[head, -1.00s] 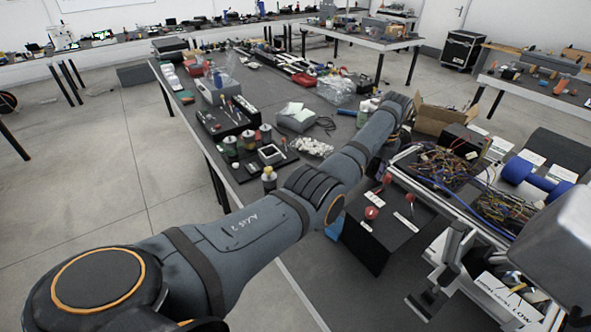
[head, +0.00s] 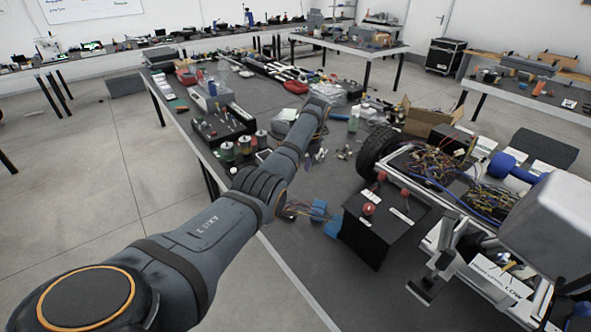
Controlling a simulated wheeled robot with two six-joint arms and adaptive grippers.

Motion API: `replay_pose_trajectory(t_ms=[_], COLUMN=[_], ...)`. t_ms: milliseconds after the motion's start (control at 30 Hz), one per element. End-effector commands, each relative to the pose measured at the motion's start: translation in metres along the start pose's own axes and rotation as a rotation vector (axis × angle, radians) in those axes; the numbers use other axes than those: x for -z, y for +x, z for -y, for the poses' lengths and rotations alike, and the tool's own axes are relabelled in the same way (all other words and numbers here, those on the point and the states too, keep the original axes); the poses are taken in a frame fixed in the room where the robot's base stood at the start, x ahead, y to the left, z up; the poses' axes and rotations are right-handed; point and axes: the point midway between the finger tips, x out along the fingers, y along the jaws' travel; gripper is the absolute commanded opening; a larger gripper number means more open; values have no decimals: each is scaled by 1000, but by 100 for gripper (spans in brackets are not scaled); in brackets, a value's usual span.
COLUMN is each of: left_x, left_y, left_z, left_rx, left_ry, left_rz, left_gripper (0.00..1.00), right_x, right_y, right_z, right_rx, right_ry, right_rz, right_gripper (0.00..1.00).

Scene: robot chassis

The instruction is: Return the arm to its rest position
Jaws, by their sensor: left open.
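My left arm comes in from the lower left, with its large shoulder joint (head: 88,298) at the bottom corner. Its grey-blue links reach up and right over the dark worktable (head: 315,255), with a bend at a ridged joint (head: 262,190). The far end of the arm, by my left gripper (head: 321,112), is over the middle of the table. Its fingers are hard to make out and partly hidden by the arm. I see nothing held there. My right arm does not clearly show.
A chassis with loose wires (head: 440,163) and a black wheel (head: 380,150) stands to the right. A black box with red knobs (head: 382,222) is in front of it. The floor (head: 85,190) on the left is clear.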

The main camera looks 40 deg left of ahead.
Motion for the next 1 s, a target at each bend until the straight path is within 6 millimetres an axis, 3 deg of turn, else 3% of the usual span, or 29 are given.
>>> replay_pose_trajectory(t_ms=[700,767,867,1000], left_x=[-4,1,21,73], left_y=[6,18,53,109], left_z=[-5,-5,-8,-29], left_rx=[-4,0,20,99], left_ry=[-28,-70,-223,-553], left_rz=[7,17,46,71], left_gripper=[52,52,52,52], right_x=[0,0,0,0], right_y=[0,0,0,0], right_z=[0,0,0,0], right_rx=[0,0,0,0], right_ry=[0,0,0,0], right_rz=[0,0,0,0], right_gripper=[40,40,40,40])
